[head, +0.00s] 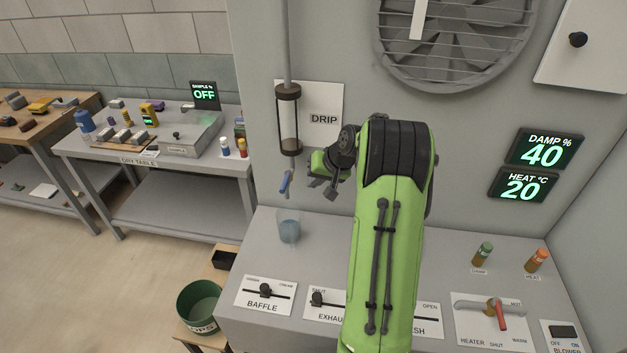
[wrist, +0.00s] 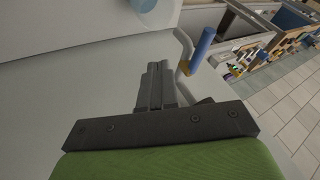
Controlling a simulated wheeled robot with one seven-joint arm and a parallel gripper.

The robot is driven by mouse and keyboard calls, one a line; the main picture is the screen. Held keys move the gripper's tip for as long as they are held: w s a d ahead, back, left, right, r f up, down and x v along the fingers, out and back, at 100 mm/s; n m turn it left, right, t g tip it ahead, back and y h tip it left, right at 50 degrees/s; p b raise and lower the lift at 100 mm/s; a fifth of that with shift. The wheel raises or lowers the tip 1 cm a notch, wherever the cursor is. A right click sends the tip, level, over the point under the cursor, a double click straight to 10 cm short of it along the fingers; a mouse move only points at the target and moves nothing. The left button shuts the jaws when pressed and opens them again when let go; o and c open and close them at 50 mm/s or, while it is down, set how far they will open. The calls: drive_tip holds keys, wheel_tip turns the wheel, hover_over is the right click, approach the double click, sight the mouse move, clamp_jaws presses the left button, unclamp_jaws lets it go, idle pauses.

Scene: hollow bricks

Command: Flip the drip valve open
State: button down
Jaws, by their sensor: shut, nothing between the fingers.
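The drip valve is a small blue lever (head: 285,183) below the clear drip tube (head: 288,120) on the wall, beside the DRIP sign (head: 323,118). The lever hangs steeply, slightly tilted. In the wrist view the blue lever (wrist: 202,46) is right of my fingertips, on a pale bent pipe. My gripper (head: 318,186) is shut and empty, just right of the lever in the head view. It also shows shut in the wrist view (wrist: 157,68). A gap shows between fingers and lever there. My arm hides part of the wall and bench.
A clear beaker (head: 289,228) with bluish contents stands on the bench below the lever. Sliders marked BAFFLE (head: 265,291) and EXHAUST (head: 318,298) sit at the bench front. A green bin (head: 199,305) is lower left. The wall is close behind my gripper.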

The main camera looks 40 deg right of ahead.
drive_tip(key=a+v, duration=0.1)
drive_tip(key=v, duration=0.9)
drive_tip(key=s+a+r+n+g+b, duration=0.1)
drive_tip(key=s+a+r+n, duration=0.15)
drive_tip(key=a, duration=0.75)
drive_tip(key=s+a+r+n+b, duration=0.15)
drive_tip(key=s+a, duration=0.25)
drive_tip(key=a, duration=0.7)
drive_tip(key=s+a+f+n, duration=0.1)
drive_tip(key=s+a, duration=0.2)
drive_tip(key=s, duration=0.4)
drive_tip(key=s+a+f+n+h+b, duration=0.1)
drive_tip(key=s+a+f+n, duration=0.1)
drive_tip(key=s, duration=0.5)
drive_tip(key=shift+s+a+f, duration=0.3)
drive_tip(key=shift+s+a, duration=0.1)
drive_tip(key=shift+a, duration=0.35)
